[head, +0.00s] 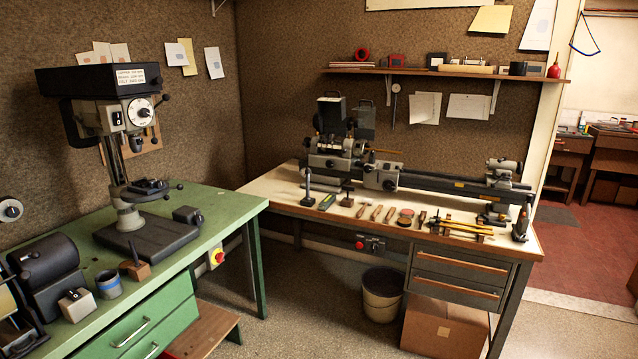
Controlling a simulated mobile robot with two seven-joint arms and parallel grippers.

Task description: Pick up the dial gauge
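A small round-headed tool with a long thin stem (395,89) hangs on the brown wall under the shelf, above the lathe. It looks like a dial gauge, but it is too small to make out a scale. A round dark tin-like thing with an orange-brown top (405,217) lies among the hand tools on the right-hand bench; I cannot tell exactly what it is. Neither of my grippers is in view.
A lathe (385,174) stands along the back of the pale-topped bench (283,197). Hand tools and brass rods (466,228) line its front. A drill press (122,150) stands on the green bench (215,212). A bucket (382,294) and cardboard box (444,327) sit below. Open floor lies between the benches.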

